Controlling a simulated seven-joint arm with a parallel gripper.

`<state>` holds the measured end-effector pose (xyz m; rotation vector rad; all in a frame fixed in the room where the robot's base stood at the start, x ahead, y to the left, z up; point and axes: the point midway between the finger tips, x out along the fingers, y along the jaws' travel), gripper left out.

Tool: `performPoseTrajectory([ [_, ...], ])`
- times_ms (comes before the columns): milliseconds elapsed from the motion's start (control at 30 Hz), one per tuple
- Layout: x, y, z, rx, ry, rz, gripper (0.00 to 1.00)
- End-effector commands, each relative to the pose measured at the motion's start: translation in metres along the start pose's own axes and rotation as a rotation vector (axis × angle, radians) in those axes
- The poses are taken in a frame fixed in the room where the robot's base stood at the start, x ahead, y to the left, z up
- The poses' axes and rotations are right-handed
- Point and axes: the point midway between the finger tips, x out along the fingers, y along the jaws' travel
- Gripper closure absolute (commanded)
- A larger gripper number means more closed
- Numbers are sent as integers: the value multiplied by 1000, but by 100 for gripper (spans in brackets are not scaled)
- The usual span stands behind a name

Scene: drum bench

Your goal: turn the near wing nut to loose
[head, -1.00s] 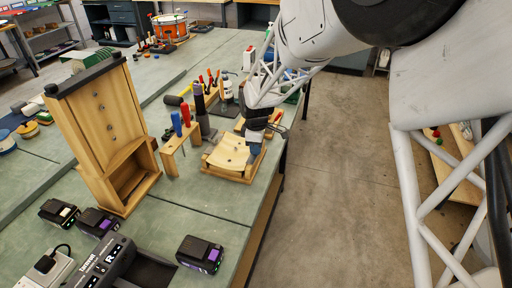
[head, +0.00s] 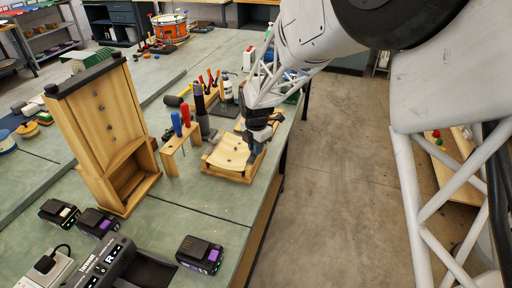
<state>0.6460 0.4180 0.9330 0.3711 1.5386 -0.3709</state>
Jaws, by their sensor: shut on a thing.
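A pale wooden clamping fixture (head: 229,154) with a curved top piece lies on the green bench near its right edge. My gripper (head: 254,154) points down at the right side of this fixture, low against it. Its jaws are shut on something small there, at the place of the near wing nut. The nut itself is hidden by the fingers, so its angle and how loose it is cannot be seen. A far wing nut cannot be made out behind my wrist.
A wooden rack with blue and red handled tools (head: 181,132) stands just left of the fixture. A tall wooden case (head: 103,118) is farther left. A black battery (head: 200,254) lies in front. The bench's right edge is close, with open floor (head: 335,180) beyond.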

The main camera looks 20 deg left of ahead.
Motion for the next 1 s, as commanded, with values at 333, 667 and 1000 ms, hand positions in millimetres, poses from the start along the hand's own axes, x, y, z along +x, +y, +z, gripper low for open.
performPoseTrajectory([
  [333,-1,1,-1,-327,-1,1,100],
  [667,-1,1,-1,-594,-1,1,100],
  [1000,-1,1,-1,-720,-1,1,100],
])
